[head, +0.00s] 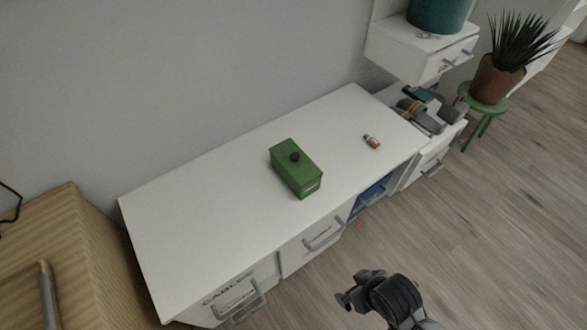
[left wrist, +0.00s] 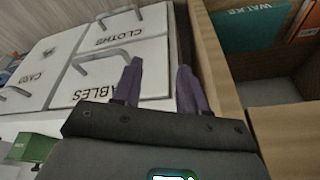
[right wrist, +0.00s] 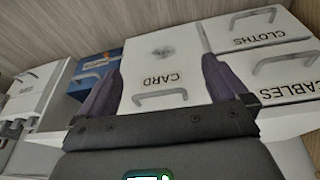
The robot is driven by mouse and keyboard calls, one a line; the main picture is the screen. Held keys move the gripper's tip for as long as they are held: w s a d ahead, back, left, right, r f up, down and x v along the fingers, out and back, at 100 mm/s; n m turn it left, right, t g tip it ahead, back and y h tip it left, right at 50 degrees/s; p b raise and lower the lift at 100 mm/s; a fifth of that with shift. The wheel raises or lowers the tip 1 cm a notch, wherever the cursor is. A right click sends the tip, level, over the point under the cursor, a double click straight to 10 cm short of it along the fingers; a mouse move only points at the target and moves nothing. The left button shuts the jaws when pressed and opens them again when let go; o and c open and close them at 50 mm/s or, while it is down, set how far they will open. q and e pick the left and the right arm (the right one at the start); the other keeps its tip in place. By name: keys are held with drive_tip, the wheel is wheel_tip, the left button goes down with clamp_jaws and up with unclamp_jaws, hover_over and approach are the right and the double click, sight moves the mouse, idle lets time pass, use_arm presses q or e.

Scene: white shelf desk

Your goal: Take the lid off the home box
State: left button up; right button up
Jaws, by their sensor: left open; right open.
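The home box (head: 297,178) is a green box on the white desk top in the head view. Its lid (head: 291,153) is on it, with a small dark knob (head: 295,157) on top. Part of a green box (left wrist: 32,148) also shows at the left edge of the left wrist view. My left gripper (left wrist: 158,65) is open and empty, facing drawer fronts. My right gripper (right wrist: 162,68) is open and empty in front of the drawer marked CARD. In the head view a dark part of my arm shows at the bottom, off the desk's front and away from the box.
A small orange-and-white item (head: 372,142) lies right of the box. The rest of the white desk top (head: 215,215) is clear. Drawers with handles (head: 323,240) line its front. A wooden unit (head: 65,250) stands at the left; a potted plant (head: 497,78) stands at the right.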

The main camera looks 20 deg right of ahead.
drive_tip(key=c, duration=0.8)
